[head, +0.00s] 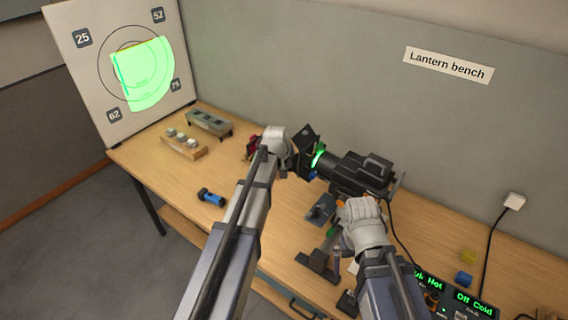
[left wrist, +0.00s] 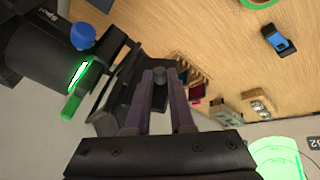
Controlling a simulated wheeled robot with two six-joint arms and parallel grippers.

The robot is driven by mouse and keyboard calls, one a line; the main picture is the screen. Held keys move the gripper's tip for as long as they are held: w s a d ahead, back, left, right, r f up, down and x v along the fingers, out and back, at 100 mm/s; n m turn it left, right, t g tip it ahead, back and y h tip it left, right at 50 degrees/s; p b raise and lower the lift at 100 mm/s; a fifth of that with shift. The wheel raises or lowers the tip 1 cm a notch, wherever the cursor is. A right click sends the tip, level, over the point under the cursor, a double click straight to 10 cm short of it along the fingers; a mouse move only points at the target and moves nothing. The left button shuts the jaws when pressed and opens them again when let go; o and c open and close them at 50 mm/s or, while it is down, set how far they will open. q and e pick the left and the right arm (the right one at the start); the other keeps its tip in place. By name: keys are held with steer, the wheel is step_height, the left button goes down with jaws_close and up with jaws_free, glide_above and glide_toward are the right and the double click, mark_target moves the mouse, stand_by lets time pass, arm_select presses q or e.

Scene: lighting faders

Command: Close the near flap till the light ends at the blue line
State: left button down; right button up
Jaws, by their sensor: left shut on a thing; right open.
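A black lantern (head: 358,174) stands on the bench with dark flaps (head: 305,146) at its front and a green glow at its mouth. My left gripper (left wrist: 160,85) is shut on a small dark round knob by the flaps; in the head view my own wrist mostly hides its fingers. The lantern throws a green patch of light (head: 148,75) on the white target board (head: 72,55). A thin dark bluish line (head: 124,78) shows near the patch's left edge; the exact gap is too small to tell. My right gripper (head: 345,256) is open below the lantern; its fingertips are partly hidden.
A blue-and-black small object (head: 211,197) lies at the bench's front edge. A wooden block with pale knobs (head: 184,143) and a grey box (head: 209,123) stand near the board. Control boxes with green displays (head: 474,304) and a cable are at the right.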

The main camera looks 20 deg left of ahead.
arm_select(q)
steer(key=shift+s+d+n, duration=0.1)
steer(key=shift+d+n, duration=0.1)
steer(key=shift+n, duration=0.3)
steer(key=c, duration=0.8)
jaws_free()
steer(key=shift+o, duration=0.2)
steer(key=p+v, duration=0.6)
steer(key=v, duration=0.1)
steer(key=shift+s+r+p, duration=0.2)
steer(key=shift+r+p, duration=0.15)
